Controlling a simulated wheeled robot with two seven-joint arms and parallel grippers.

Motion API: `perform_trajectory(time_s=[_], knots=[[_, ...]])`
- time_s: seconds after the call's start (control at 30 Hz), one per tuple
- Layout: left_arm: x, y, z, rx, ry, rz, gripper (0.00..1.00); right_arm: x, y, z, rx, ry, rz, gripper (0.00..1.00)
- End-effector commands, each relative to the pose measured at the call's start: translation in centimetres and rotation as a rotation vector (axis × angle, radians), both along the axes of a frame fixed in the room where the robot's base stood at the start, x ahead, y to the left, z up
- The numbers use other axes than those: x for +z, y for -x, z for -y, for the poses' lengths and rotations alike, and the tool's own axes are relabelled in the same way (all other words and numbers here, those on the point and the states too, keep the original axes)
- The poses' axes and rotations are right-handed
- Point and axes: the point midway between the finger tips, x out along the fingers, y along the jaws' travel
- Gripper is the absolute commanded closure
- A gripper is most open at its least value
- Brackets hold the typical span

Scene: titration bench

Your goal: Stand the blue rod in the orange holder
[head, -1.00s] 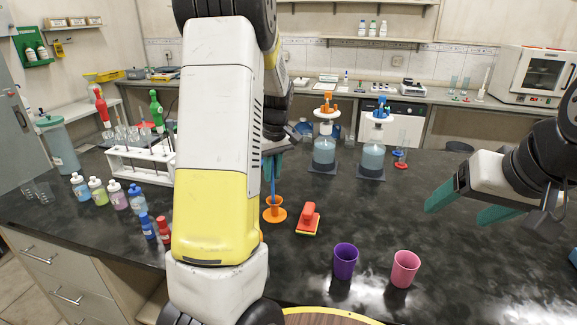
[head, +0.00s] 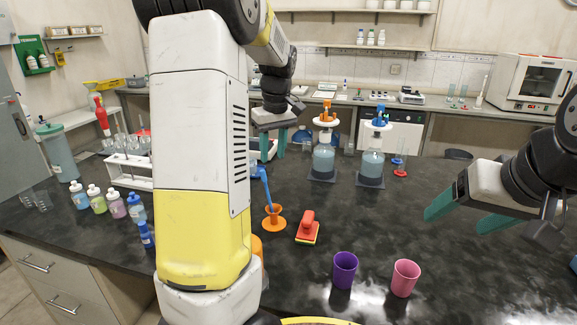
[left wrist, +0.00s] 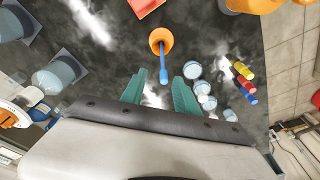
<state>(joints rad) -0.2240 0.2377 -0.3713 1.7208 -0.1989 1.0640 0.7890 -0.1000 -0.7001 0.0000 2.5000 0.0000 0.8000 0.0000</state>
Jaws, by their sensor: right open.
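The blue rod (head: 265,187) stands in the orange holder (head: 274,217) on the dark bench, leaning slightly. In the left wrist view the rod (left wrist: 163,70) also shows with its lower end in the round orange holder (left wrist: 160,38). My left gripper (head: 273,148) is raised above and behind the rod, its green fingers pointing down. In the left wrist view its fingers (left wrist: 158,90) are spread with nothing between them, apart from the rod. My right gripper (head: 455,212) is open and empty over the right side of the bench.
A red block with a handle (head: 307,228) lies right of the holder. A purple cup (head: 345,269) and a pink cup (head: 405,278) stand near the front edge. Two flasks (head: 371,164) stand behind; bottles (head: 117,204) and a white rack (head: 128,170) are at left. The middle right is clear.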

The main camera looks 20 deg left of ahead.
Motion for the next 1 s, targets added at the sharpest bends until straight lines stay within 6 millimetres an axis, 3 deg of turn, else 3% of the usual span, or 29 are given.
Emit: perform_trajectory(time_s=[0.23,0.37,0.47,0.7,1.0], knots=[[2.7,0.3,0.3,-0.004,0.002,0.003,0.63,0.0,0.0,0.0,0.000,0.000,0.000,0.27],[3.6,1.8,1.1,-0.055,0.030,0.024,0.63,0.0,0.0,0.0,0.000,0.000,0.000,0.27],[4.6,4.2,2.3,-0.148,0.069,0.067,0.63,0.0,0.0,0.0,0.000,0.000,0.000,0.27],[6.5,12.2,6.8,-0.458,0.123,0.219,0.63,0.0,0.0,0.0,0.000,0.000,0.000,0.27],[5.7,21.2,11.2,-0.791,0.053,0.394,0.63,0.0,0.0,0.0,0.000,0.000,0.000,0.27]])
